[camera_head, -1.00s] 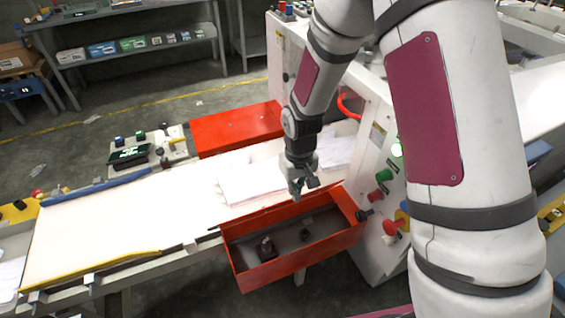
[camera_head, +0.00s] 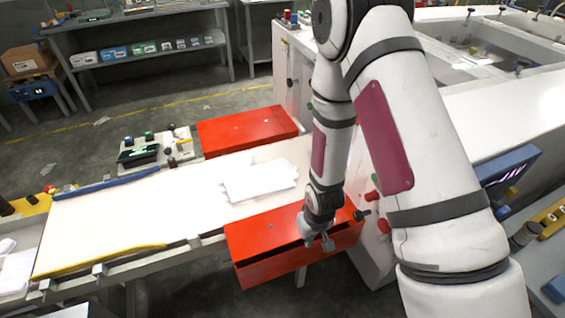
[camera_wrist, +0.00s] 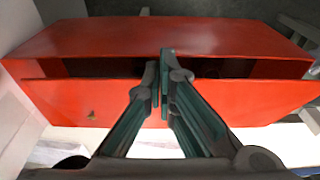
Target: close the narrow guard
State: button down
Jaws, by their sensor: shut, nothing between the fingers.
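The near red guard (camera_head: 270,245), on the front side of the white conveyor, is a box with a flat lid. Its lid lies almost down, with a narrow dark gap along the front edge. In the wrist view, the lid (camera_wrist: 60,95) and the box's red wall (camera_wrist: 115,35) show with this gap between them. My gripper (camera_head: 318,243) is at the right part of the lid's front edge. In the wrist view my gripper (camera_wrist: 164,62) is shut and empty, its tips over the gap. I cannot tell whether the fingers touch the lid.
A second red guard (camera_head: 247,130) on the far side of the conveyor (camera_head: 130,210) looks closed. White gloves (camera_head: 258,180) lie on the belt. The white machine body (camera_head: 350,245) with red knobs (camera_head: 385,226) stands close to the right of my gripper. Floor is free in front.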

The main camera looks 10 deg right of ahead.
jog(key=shift+s+d+f, duration=0.1)
jog(key=shift+s+f, duration=0.15)
jog(key=shift+f, duration=0.6)
jog(key=shift+s+d+f, duration=0.1)
jog(key=shift+s+f, duration=0.1)
jog(key=shift+f, duration=0.65)
jog(key=s+d+r+p, duration=0.2)
jog(key=s+r, duration=0.4)
jog(key=s, duration=0.3)
jog(key=shift+s+d+r, duration=0.15)
jog(key=shift+r, duration=0.15)
